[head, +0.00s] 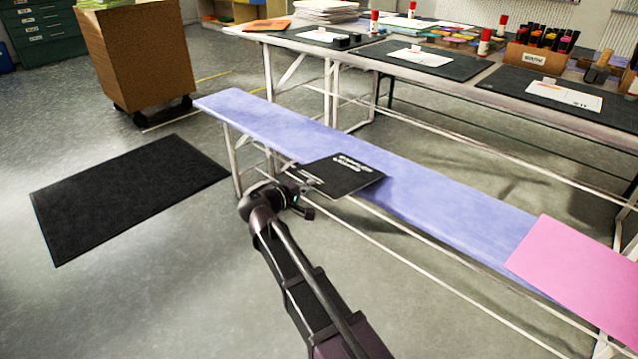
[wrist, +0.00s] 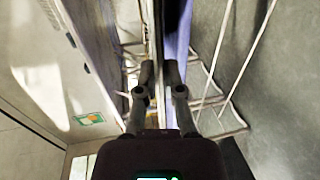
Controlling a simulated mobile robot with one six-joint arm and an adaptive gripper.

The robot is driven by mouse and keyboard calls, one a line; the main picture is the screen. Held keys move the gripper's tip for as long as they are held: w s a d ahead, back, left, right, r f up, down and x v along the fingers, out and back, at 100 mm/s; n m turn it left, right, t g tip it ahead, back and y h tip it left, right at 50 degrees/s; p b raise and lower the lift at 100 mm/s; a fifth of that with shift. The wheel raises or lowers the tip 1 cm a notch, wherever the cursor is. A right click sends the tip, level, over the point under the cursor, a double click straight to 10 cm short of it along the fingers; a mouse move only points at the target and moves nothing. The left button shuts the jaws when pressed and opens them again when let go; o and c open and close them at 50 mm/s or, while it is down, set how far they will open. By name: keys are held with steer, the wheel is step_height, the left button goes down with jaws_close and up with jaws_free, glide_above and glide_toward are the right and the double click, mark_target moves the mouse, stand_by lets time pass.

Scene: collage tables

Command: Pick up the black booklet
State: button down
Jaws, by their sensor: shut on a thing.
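The black booklet (head: 348,178), with white print on its cover, is at the front edge of the long blue bench (head: 430,196) in the head view. Part of it juts out past that edge. My gripper (head: 303,192) is shut on its near left side. In the wrist view the booklet shows edge-on as a thin dark strip (wrist: 160,32) between the two fingertips of my gripper (wrist: 160,72). A shadow lies on the bench by its right side. I cannot tell whether it touches the bench.
A pink sheet (head: 580,272) lies on the bench's right end. Behind stands a work table with dark mats (head: 545,88) and craft supplies. A black floor mat (head: 130,195) and a wooden cabinet on wheels (head: 145,50) are at left. Open floor lies in front of the bench.

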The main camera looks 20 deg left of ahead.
steer(key=r+p+v, duration=0.1)
steer(key=p+v, duration=0.1)
steer(key=v, duration=0.4)
steer(key=shift+s, duration=0.2)
steer(key=shift+r, duration=0.1)
